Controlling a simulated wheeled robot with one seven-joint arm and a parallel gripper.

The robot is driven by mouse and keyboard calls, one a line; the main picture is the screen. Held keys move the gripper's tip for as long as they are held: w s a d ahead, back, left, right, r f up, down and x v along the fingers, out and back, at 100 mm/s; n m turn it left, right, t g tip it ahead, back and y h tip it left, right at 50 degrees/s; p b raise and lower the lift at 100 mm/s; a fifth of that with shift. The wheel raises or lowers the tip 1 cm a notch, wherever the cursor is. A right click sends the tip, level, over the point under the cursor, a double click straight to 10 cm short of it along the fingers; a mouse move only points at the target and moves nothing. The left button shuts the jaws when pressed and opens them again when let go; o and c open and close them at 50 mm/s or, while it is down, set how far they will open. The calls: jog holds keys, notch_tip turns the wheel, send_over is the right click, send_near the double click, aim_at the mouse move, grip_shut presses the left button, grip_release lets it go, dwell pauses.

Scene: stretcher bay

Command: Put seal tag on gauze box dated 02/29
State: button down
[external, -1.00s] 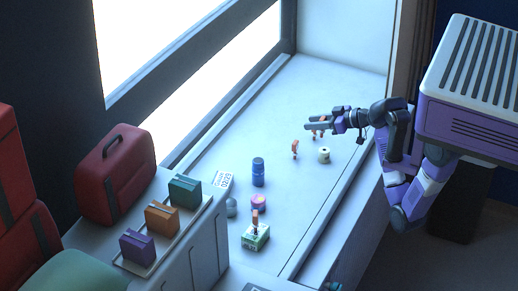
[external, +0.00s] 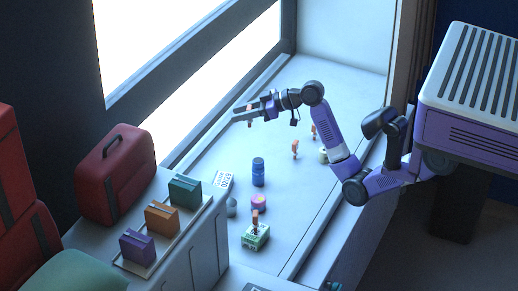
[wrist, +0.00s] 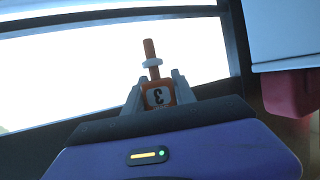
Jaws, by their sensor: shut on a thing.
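My gripper (external: 240,110) is raised above the counter near the window and shut on an orange seal tag (external: 249,120). Two more orange tags (external: 295,149) (external: 313,131) stand on the counter. A green-and-white box (external: 255,240) on the near counter has an orange-and-dark piece on top. A white card (external: 223,180) with dark print lies behind it; I cannot read it surely. I cannot read any date on the boxes.
A tray (external: 147,263) holds teal (external: 184,190), orange (external: 161,217) and purple (external: 137,246) boxes. A blue bottle (external: 258,172), a pink-purple roll (external: 258,202), a grey item (external: 231,207) and a pale roll (external: 324,155) stand on the counter. A red bag (external: 115,175) stands left.

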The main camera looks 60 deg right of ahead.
send_over(222, 184)
jog(key=d, duration=0.1)
jog(key=w, duration=0.3)
jog(key=shift+w+f+p, duration=0.15)
jog(key=shift+f+p, duration=0.1)
jog(key=shift+f, duration=5.15)
jog(key=shift+w+f+p, duration=0.15)
jog(key=shift+f+p, duration=0.05)
jog(key=shift+f, duration=5.2)
jog(key=shift+f, duration=0.15)
jog(key=c, duration=1.5)
grip_release()
jog(key=o, duration=0.5)
